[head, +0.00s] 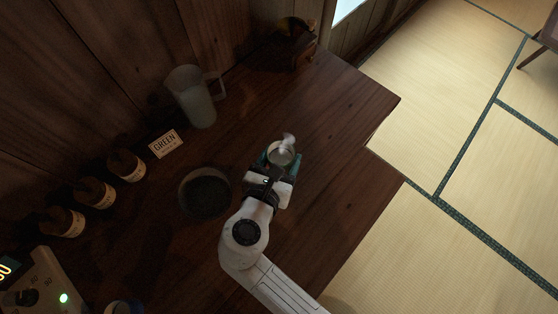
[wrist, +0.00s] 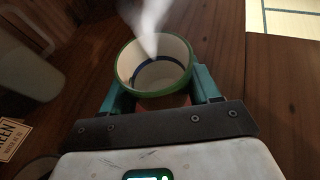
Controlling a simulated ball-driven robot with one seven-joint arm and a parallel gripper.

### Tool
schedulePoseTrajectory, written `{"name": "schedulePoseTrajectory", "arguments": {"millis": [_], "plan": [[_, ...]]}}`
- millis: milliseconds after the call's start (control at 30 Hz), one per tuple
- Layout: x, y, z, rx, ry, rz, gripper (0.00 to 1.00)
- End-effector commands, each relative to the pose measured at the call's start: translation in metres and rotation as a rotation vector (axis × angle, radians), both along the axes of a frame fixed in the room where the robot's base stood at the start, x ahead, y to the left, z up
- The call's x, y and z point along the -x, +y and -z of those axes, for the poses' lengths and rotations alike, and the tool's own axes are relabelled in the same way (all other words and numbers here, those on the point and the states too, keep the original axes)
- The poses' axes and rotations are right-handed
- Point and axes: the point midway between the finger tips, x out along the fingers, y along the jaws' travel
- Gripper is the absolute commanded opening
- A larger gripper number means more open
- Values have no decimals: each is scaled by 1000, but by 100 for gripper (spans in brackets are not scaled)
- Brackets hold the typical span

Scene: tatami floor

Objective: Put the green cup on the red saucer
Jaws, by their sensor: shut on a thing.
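The green cup (wrist: 155,66) has a green rim, a pale inside with a dark blue ring, and white steam rising from it. My gripper (wrist: 160,90) is shut on it, with a teal finger on each side. In the head view the cup (head: 281,154) is upright between the fingers of my gripper (head: 279,160), over the right part of the dark wooden counter. A small reddish patch (wrist: 164,101) shows just below the cup in the wrist view. It may be the red saucer, mostly hidden; I cannot tell whether the cup touches it.
A dark round bowl (head: 205,192) lies left of my gripper. A clear jug (head: 193,97), a GREEN card (head: 165,143) and several jars (head: 127,166) stand along the wall. A device with a lit display (head: 42,284) is at lower left. The counter's right edge (head: 384,125) drops to tatami.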

Motion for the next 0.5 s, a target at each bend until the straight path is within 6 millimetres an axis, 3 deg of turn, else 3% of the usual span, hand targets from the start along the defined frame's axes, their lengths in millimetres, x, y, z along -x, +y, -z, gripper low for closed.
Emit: {"name": "schedulePoseTrajectory", "arguments": {"millis": [200, 333, 500], "plan": [[-11, 5, 14, 1, -1, 0, 21], [-10, 5, 34, 4, 1, -2, 21], [-10, 4, 44, 0, -1, -1, 21]]}}
